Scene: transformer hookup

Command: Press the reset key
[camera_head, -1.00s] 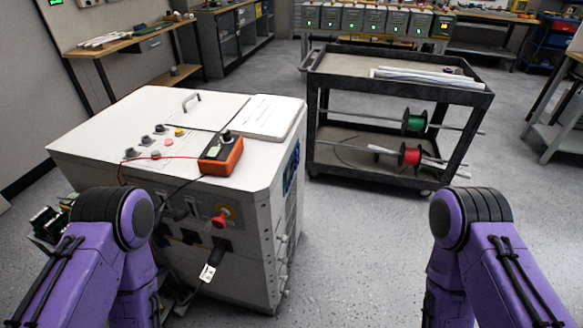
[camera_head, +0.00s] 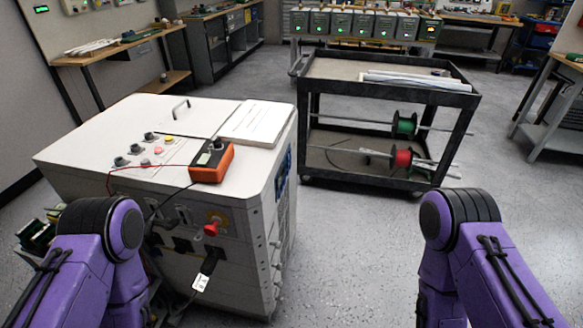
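A white cabinet (camera_head: 80,140) stands at the left in the head view. Its top carries a group of small controls: black knobs (camera_head: 121,161), a yellow button (camera_head: 169,141) and a reddish button (camera_head: 158,150). I cannot read their labels or tell which one is the reset key. An orange meter (camera_head: 212,163) with red and black leads lies beside them. A red knob (camera_head: 211,229) sits on the cabinet's front. My purple arms come in at the lower left and lower right. Both grippers are out of view, and my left arm hides part of the cabinet's front.
A black cart (camera_head: 388,99) with a green spool (camera_head: 404,126) and a red spool (camera_head: 401,158) stands right of the cabinet. A black plug with a white tag (camera_head: 201,283) hangs on the cabinet's front. The floor (camera_head: 350,250) in front of the cart is clear.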

